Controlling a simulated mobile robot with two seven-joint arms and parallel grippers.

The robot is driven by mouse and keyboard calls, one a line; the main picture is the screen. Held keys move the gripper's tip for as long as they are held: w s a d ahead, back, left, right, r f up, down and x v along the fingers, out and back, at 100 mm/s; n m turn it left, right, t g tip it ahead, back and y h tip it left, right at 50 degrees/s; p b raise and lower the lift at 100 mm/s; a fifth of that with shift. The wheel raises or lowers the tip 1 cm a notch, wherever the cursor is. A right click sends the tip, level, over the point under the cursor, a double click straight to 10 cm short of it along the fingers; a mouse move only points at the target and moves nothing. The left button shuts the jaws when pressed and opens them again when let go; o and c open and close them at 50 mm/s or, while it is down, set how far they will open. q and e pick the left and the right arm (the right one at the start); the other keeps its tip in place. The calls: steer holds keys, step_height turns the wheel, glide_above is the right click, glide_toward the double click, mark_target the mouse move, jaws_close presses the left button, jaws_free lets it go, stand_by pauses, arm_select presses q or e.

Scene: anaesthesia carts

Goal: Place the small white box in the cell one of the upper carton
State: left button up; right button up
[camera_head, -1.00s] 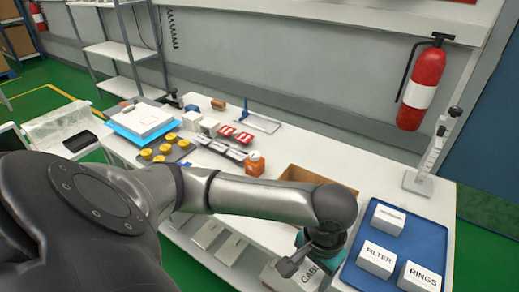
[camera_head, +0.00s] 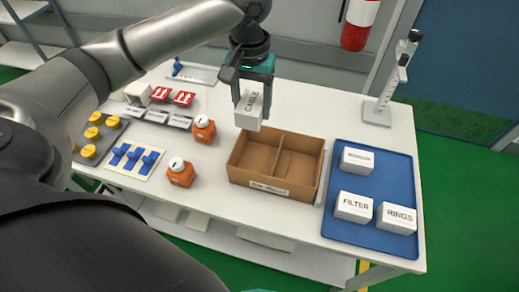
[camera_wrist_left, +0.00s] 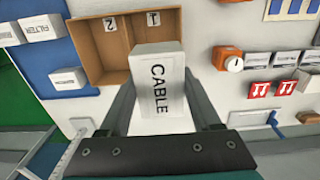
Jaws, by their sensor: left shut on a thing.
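My left gripper (camera_head: 253,82) is shut on a small white box (camera_head: 248,112) labelled CABLE and holds it in the air. The box hangs near the back left edge of the open brown carton (camera_head: 272,190) on the table, apart from its floor. A divider splits the carton into two empty cells. The left wrist view shows the white box (camera_wrist_left: 157,85) between the fingers, partly covering the carton (camera_wrist_left: 97,47). Tags 2 (camera_wrist_left: 111,23) and 1 (camera_wrist_left: 153,18) mark the cells; cell one is the left cell in the head view.
A blue tray (camera_head: 345,232) right of the carton holds white boxes, including FILTER (camera_head: 353,207) and RINGS (camera_head: 397,218). A stand (camera_head: 378,110) is at the back right.

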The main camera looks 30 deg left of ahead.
arm_select(q)
step_height(320, 180, down, 8)
steer(key=b, duration=0.3)
glide_above(253, 163)
step_height(253, 163, down, 4)
steer(key=shift+f, duration=0.6)
step_height(253, 163, down, 4)
steer(key=shift+f+b, duration=0.15)
steer(key=shift+b, duration=0.7)
steer(key=shift+f, duration=0.35)
arm_select(e)
steer(key=f, duration=0.1)
steer(key=s+f, duration=0.1)
steer(key=f, duration=0.3)
steer(key=shift+s+a+f, duration=0.15)
steer(key=shift+s+a, duration=0.15)
steer(key=shift+a, duration=0.05)
arm_select(q)
steer(key=o, duration=1.5)
steer(key=shift+c, duration=0.2)
arm_select(e)
steer(key=shift+d, duration=0.1)
